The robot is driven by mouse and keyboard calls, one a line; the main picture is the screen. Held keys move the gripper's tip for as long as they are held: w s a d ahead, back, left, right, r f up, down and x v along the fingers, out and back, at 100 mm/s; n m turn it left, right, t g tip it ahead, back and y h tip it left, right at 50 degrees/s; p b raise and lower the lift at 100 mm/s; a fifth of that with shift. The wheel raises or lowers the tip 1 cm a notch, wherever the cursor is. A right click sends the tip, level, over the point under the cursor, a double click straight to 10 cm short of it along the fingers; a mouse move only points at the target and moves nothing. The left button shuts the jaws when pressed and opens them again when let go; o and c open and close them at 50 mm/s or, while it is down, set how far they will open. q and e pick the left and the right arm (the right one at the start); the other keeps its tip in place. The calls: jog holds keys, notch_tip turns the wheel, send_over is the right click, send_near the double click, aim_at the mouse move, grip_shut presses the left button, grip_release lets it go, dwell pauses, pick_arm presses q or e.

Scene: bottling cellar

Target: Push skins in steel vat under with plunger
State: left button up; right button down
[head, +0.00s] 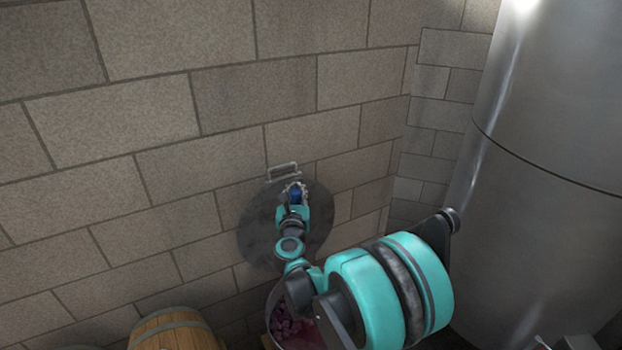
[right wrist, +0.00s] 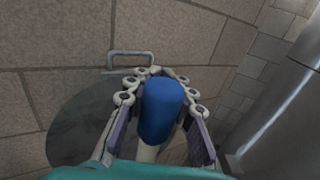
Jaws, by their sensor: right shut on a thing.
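My right gripper (head: 295,190) is shut on the blue grip of the plunger (head: 296,197), high in front of the stone wall. In the right wrist view the blue grip (right wrist: 163,110) sits between the fingers, with part of a pale shaft below it. The plunger's lower end is hidden. Dark purple skins (head: 288,328) show in the vat (head: 271,302) at the bottom of the head view, below the gripper. My right arm covers much of the vat. My left gripper is not in view.
A round grey disc with a bar handle (head: 257,233) is behind the gripper, against the wall. A wooden barrel (head: 172,331) stands at the lower left. A tall steel tank (head: 550,170) fills the right side.

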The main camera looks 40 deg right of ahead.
jog(key=shift+a+y, duration=0.3)
jog(key=shift+a, duration=0.2)
notch_tip(320, 180, down, 9)
jog(key=b, duration=0.6)
jog(key=shift+r, duration=0.2)
notch_tip(320, 180, down, 11)
jog(key=b, duration=1)
jog(key=shift+b, duration=0.3)
jog(key=shift+r, duration=0.1)
